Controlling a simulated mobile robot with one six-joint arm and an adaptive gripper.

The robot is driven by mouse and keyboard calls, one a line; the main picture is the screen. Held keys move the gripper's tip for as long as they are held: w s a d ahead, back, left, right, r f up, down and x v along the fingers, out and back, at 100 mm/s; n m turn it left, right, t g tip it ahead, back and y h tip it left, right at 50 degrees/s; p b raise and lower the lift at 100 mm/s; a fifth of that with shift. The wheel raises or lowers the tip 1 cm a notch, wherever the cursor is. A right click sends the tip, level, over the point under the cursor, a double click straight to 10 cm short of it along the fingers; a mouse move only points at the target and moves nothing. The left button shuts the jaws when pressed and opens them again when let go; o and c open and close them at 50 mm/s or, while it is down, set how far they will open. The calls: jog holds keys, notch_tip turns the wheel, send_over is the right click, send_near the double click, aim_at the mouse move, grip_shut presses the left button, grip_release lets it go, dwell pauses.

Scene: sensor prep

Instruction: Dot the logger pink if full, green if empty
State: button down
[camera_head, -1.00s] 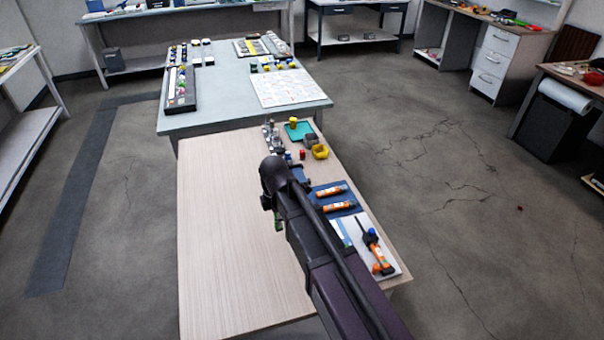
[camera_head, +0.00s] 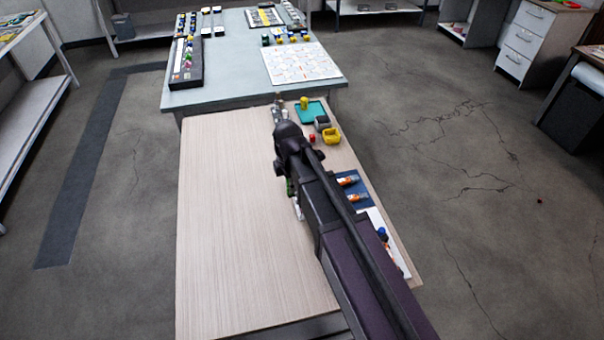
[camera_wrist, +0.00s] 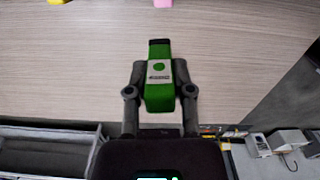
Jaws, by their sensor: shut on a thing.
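In the wrist view my gripper (camera_wrist: 160,90) is shut on a green boxy item (camera_wrist: 158,98). The item has a black end and a white label with a green dot and small dark print. I cannot tell from its looks whether it is the logger or a marker. A bit of green (camera_head: 290,187) shows under my wrist in the head view, above the pale wooden table (camera_head: 235,240). Part of a pink thing (camera_wrist: 163,3) and a yellow thing (camera_wrist: 58,1) show at the wrist view's top edge. I cannot pick out the logger with certainty.
The table's left side is bare. A grey-blue table (camera_head: 225,97) stands behind.

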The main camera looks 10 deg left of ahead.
jog(key=w+d+f+m+b, duration=0.1)
jog(key=w+f+b, duration=0.2)
jog(key=w, duration=0.4)
jog(key=shift+d+f+b, duration=0.15)
jog(key=shift+f+b, duration=0.15)
jog(key=shift+f, duration=0.15)
jog(key=shift+w+f+b, duration=0.1)
jog(key=shift+f+b, duration=1.85)
jog(key=shift+b, duration=0.15)
jog(key=shift+f+b, duration=1.45)
dwell(1.4)
dwell(0.3)
jog(key=shift+c, duration=2)
grip_release()
